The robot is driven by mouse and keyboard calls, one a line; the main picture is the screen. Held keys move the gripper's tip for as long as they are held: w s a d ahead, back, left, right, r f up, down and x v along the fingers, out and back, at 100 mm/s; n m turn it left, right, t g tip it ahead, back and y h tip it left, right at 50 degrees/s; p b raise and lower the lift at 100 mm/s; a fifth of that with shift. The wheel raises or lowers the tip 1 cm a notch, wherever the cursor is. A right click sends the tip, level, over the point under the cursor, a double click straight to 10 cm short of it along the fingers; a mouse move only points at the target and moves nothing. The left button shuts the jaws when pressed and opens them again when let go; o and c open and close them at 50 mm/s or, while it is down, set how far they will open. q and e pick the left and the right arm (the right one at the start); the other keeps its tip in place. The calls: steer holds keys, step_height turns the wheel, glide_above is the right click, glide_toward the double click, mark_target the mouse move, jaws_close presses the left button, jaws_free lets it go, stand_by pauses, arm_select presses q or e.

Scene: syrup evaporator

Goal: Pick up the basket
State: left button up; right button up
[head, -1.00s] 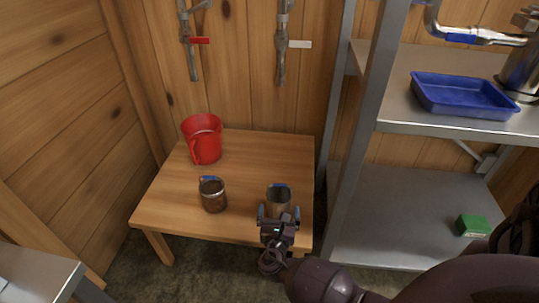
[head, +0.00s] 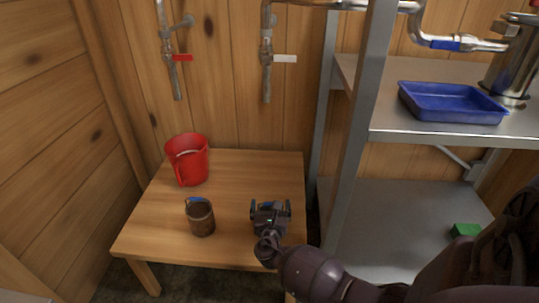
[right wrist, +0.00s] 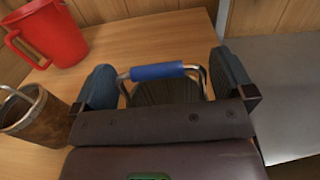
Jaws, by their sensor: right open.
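The basket is a dark ribbed container with a thin metal handle and a blue grip (right wrist: 157,71); it stands on the wooden table near its right front. In the right wrist view the basket's dark body (right wrist: 165,92) shows between the fingers, its lower part hidden by my gripper. My right gripper (head: 270,205) is open, with one finger on each side of the basket's handle; I cannot tell whether they touch it. In the head view the gripper hides most of the basket. My left gripper is not in view.
A brown container (head: 202,220) with a metal rim and handle stands left of the basket. A red jug (head: 187,160) is at the table's back left. A metal shelf rack with a blue tray (head: 450,103) and a green block (head: 465,230) stands right of the table (head: 240,168).

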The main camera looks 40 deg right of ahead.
steer(key=shift+c, duration=0.5)
steer(key=c, duration=0.9)
steer(key=shift+r, duration=0.15)
steer(key=shift+c, duration=0.2)
